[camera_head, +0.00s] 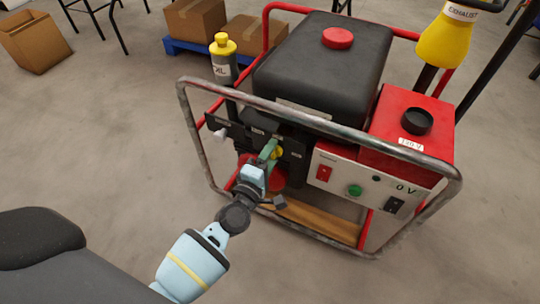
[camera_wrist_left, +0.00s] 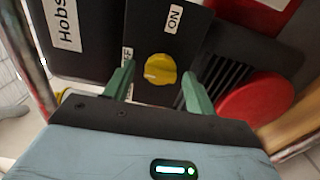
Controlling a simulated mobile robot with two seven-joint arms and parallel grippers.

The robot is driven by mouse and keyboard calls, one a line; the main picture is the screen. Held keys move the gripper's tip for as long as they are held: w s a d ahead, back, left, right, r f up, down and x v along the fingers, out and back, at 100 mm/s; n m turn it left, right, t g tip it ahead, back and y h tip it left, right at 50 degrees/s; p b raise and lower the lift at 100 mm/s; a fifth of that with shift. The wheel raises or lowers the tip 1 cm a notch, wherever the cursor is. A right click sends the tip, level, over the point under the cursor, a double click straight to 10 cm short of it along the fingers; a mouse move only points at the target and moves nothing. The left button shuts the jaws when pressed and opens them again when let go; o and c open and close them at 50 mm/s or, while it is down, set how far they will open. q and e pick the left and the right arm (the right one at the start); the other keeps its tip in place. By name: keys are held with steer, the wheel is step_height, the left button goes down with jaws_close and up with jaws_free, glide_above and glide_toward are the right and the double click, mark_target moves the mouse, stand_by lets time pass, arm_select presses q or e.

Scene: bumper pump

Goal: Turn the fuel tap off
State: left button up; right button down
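The fuel tap is a round yellow knob (camera_wrist_left: 160,69) on a dark panel in the left wrist view. An ON label (camera_wrist_left: 174,18) sits beyond it, and an OFF label (camera_wrist_left: 127,59) sits to its left, partly hidden by a finger. Which label the knob points at is hard to tell. My left gripper (camera_wrist_left: 159,72) is open, its two green fingers on either side of the knob with gaps showing. My right gripper is not in view.
A grey tube frame (camera_head: 330,127) crosses in front of the generator, close to my left arm. A red disc (camera_wrist_left: 256,98) and black fins lie right of the knob. A switch panel (camera_head: 350,176) is to the right. A yellow-capped oil bottle (camera_head: 223,62) stands behind.

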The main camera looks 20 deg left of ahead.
arm_select(q)
steer(key=s+p, duration=0.1)
steer(key=s, duration=0.7)
steer(key=shift+a, duration=0.15)
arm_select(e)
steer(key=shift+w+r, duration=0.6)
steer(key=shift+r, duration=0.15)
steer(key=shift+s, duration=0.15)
